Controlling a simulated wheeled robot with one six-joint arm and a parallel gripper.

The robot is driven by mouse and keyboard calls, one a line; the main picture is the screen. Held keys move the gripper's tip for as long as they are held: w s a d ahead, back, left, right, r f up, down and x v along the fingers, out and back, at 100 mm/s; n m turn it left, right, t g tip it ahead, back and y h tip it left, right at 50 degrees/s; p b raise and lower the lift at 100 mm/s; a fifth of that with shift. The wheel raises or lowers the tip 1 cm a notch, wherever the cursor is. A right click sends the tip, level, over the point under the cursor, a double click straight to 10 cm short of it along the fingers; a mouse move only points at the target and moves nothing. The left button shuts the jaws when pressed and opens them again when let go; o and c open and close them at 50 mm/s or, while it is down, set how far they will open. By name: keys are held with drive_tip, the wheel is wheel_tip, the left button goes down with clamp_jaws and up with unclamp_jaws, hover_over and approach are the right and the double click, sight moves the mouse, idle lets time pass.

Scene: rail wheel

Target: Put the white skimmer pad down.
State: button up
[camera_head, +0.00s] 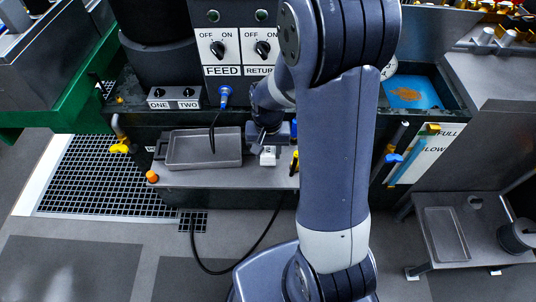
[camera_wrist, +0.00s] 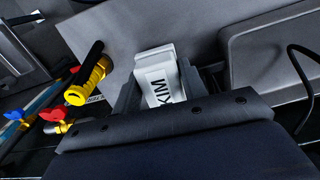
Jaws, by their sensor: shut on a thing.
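The white skimmer pad (camera_wrist: 158,78) is between the fingers of my gripper (camera_wrist: 155,95) in the wrist view. Dark lettering, partly hidden, shows on its face. In the head view the pad (camera_head: 268,155) is a small white block below my gripper (camera_head: 268,143), over the grey shelf (camera_head: 225,179) and just right of a shallow tray. My gripper is shut on the pad. I cannot tell whether the pad's underside touches the shelf. My arm covers much of the area to the right.
The shallow grey tray (camera_head: 203,149) sits on the shelf, with a black cable hanging over it. An orange knob (camera_head: 152,176) is at the shelf's left end. Bare shelf shows along the front edge.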

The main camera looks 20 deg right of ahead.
sight(268, 150)
drive_tip(key=shift+f, duration=0.75)
drive_tip(key=shift+f, duration=0.2)
drive_tip(key=o, duration=0.6)
drive_tip(key=shift+r, duration=0.15)
wheel_tip(268, 150, up, 12)
drive_tip(key=p, duration=0.2)
